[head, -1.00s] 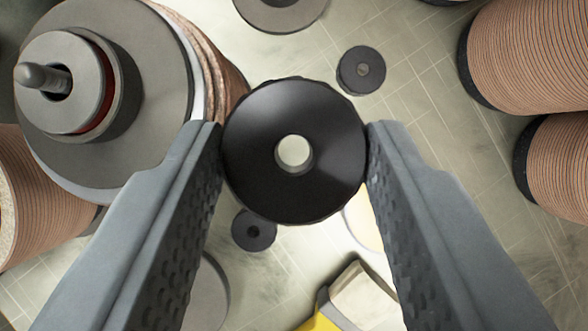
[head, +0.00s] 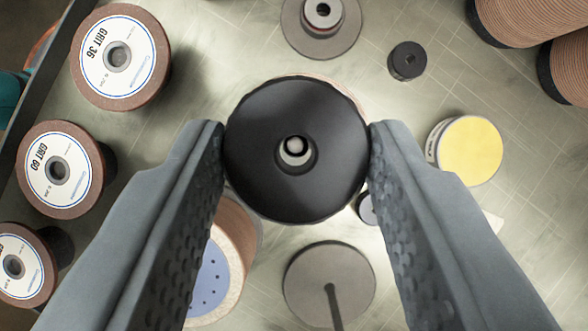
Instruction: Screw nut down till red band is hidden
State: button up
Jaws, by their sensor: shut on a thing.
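My gripper (head: 297,150) is shut on a black round nut (head: 262,180), its two fingers pressed to the left and right sides. The nut has a central hole. A pale rounded tip (head: 296,146) shows within this hole, apparently the end of the spindle below. A thin brownish rim (head: 303,76) peeks out past the nut's upper edge. The nut hides most of what lies under it, so the red band is not visible there. I cannot tell whether the nut is touching the thread.
Several labelled grit disc stacks (head: 118,58) stand at the left. A stack with a blue face (head: 208,285) and a grey disc with a rod (head: 312,265) are below. A yellow-topped tin (head: 470,150) and a small dark knob (head: 407,60) are at the right. Brown stacks (head: 515,15) fill the upper right corner.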

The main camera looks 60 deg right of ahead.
aim_at(296, 144)
jog(key=shift+f, duration=2.3)
jog(key=shift+f, duration=1.25)
jog(key=o, duration=1.1)
jog(key=shift+c, duration=0.2)
jog(key=v, duration=1.7)
jog(key=shift+r, duration=0.15)
jog(key=shift+d, duration=0.1)
jog(key=shift+c, duration=1.3)
